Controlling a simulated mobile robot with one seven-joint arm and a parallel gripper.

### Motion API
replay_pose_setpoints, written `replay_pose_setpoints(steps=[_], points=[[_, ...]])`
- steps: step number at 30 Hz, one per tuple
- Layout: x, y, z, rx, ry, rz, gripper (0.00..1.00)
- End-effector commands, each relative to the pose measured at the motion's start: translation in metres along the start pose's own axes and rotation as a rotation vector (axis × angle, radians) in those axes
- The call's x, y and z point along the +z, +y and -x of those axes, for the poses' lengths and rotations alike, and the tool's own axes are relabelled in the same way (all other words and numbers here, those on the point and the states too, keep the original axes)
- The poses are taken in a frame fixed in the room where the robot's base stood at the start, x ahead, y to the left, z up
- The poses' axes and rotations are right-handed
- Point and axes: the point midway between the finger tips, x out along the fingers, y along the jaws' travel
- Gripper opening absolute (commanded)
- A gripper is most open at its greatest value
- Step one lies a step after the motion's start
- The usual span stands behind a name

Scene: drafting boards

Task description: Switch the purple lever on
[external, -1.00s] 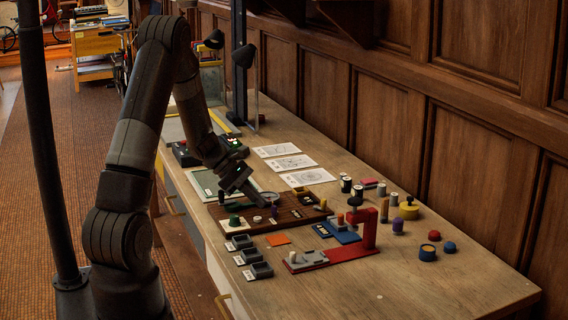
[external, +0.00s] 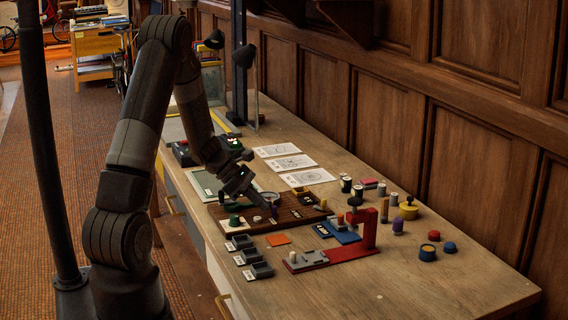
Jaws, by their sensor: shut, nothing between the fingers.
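The brown control board (external: 292,217) lies on the wooden table. A small purple piece, which looks like the purple lever (external: 274,211), stands near the middle of the board. My gripper (external: 265,206) is shut and empty, pointing down over the board, with its tips just left of the purple piece. I cannot tell whether the tips touch it. The lever's base is small and partly hidden, so its position is unclear.
A green knob (external: 234,220) and a round light dial (external: 270,197) are on the board near my gripper. A red stand (external: 369,230) is to the right. Grey trays (external: 262,270) stand in front. The table's right front is clear.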

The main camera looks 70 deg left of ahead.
Motion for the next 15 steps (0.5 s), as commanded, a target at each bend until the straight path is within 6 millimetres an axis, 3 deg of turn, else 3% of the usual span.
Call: replay_pose_setpoints(steps=[15], points=[[0.0036,-0.0061,-0.0035,0.114,0.000,0.107,0.00]])
